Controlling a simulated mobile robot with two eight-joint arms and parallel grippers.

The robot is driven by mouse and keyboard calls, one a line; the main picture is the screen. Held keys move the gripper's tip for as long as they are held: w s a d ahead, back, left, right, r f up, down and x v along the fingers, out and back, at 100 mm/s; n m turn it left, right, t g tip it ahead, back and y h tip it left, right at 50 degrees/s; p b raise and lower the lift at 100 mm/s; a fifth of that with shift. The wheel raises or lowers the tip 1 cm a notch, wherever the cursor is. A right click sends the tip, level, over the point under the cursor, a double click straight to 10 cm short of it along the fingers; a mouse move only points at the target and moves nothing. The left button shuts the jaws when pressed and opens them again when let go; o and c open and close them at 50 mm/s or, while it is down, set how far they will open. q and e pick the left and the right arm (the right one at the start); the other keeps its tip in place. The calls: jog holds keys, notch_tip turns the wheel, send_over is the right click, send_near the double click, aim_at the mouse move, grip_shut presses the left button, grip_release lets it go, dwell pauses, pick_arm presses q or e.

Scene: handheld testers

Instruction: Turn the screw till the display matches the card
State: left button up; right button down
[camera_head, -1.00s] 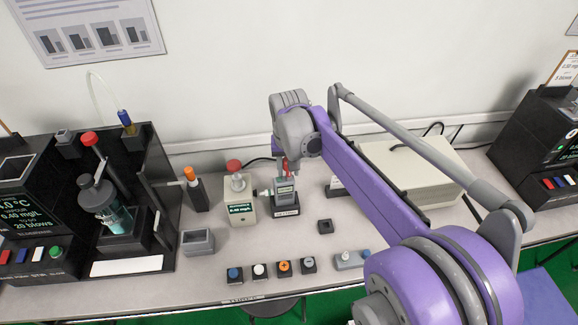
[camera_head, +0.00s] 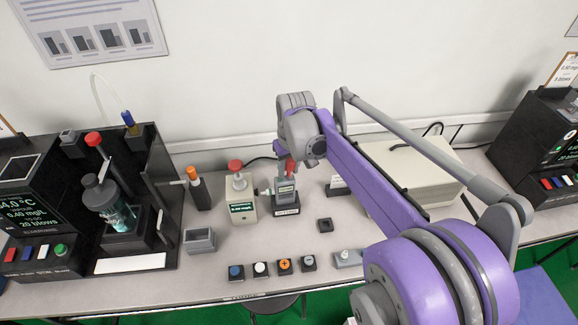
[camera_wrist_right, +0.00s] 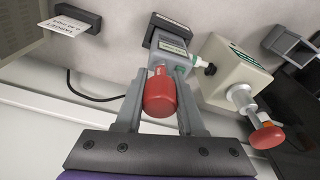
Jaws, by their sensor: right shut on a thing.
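My right gripper (camera_wrist_right: 162,88) is shut on the red handle (camera_wrist_right: 160,95) of a screwdriver-like tool, which also shows in the head view (camera_head: 290,168). The handle stands over the top end of a small grey tester (camera_head: 286,192) with a greenish display. The wrist view shows this tester (camera_wrist_right: 173,54) directly beyond the handle. The tool's tip and the screw are hidden. The tester stands in a dark base (camera_head: 287,211). A white card (camera_wrist_right: 76,18) is in a dark holder; its word looks like TARGET, but its figure is too small to read surely. My left gripper is out of view.
A beige box (camera_head: 242,209) with a lit display and red knob stands close left of the tester, joined by a short connector. A small dark block (camera_head: 325,225) lies to the right. Several button blocks line the front edge. A large beige case (camera_head: 420,165) stands behind my right arm.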

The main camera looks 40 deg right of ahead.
jog(key=shift+n, duration=0.3)
jog(key=n+p, duration=0.1)
jog(key=n, duration=0.1)
jog(key=shift+a+n+y, duration=0.1)
jog(key=shift+n+y, duration=0.2)
jog(key=shift+n, duration=0.8)
jog(key=n+p, duration=0.1)
jog(key=n, duration=0.2)
jog(key=shift+y, duration=0.3)
jog(key=shift+c, duration=2.2)
grip_release()
jog(key=shift+r, duration=0.1)
